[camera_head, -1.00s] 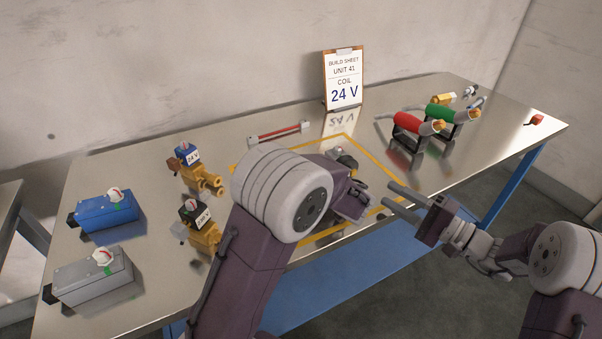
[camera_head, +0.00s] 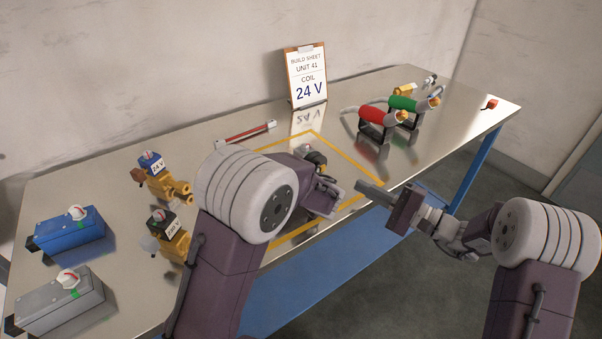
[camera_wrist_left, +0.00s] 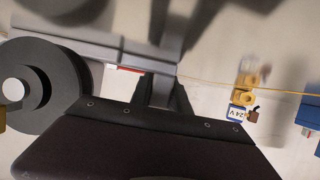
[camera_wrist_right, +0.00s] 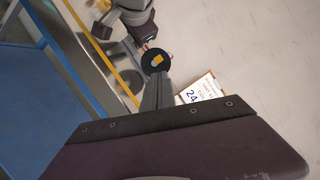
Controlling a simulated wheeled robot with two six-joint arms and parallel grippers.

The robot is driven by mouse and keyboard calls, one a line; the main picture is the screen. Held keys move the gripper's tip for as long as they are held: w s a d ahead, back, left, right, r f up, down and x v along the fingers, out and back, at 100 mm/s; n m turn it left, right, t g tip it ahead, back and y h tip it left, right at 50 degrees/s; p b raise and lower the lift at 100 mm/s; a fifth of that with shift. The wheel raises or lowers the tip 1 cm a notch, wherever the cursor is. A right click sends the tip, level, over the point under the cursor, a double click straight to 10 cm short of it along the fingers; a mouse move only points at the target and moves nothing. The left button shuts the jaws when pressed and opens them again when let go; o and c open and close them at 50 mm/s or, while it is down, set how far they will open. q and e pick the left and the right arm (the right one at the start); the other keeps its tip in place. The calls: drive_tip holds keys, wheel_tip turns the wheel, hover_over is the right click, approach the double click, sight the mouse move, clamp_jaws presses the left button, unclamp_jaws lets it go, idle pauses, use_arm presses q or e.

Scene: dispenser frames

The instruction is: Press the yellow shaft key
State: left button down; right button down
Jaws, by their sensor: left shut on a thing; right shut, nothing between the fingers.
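A black round disc (camera_wrist_right: 148,68) with a small yellow piece (camera_wrist_right: 157,60) on its face shows in the right wrist view; the yellow piece looks like the shaft key. In the head view the dark round part (camera_head: 316,158) is inside the yellow-outlined area, partly hidden by my left arm. My left gripper (camera_head: 327,193) is shut on a grey part (camera_wrist_left: 110,50), with a black round end at left in the left wrist view. My right gripper (camera_head: 362,187) is shut and empty; its fingertips (camera_wrist_right: 157,82) point toward the disc. I cannot tell whether they touch it.
Two valves (camera_head: 165,180) (camera_head: 168,237), a blue box (camera_head: 72,236) and a grey box (camera_head: 62,300) stand at left. Red (camera_head: 377,115) and green (camera_head: 404,103) tools rest at right. A build sheet (camera_head: 305,78) reads 24 V.

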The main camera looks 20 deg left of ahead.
sight(324, 169)
drive_tip(key=s+d+m+t+h, duration=0.2)
drive_tip(key=s+m, duration=0.5)
drive_tip(key=m, duration=1)
drive_tip(key=t+h, duration=0.1)
drive_tip(key=t, duration=0.1)
drive_tip(key=shift+r+t, duration=0.3)
drive_tip(key=shift+t, duration=0.1)
drive_tip(key=shift+a, duration=0.1)
drive_tip(key=x, duration=1.4)
drive_tip(key=shift+f, duration=0.2)
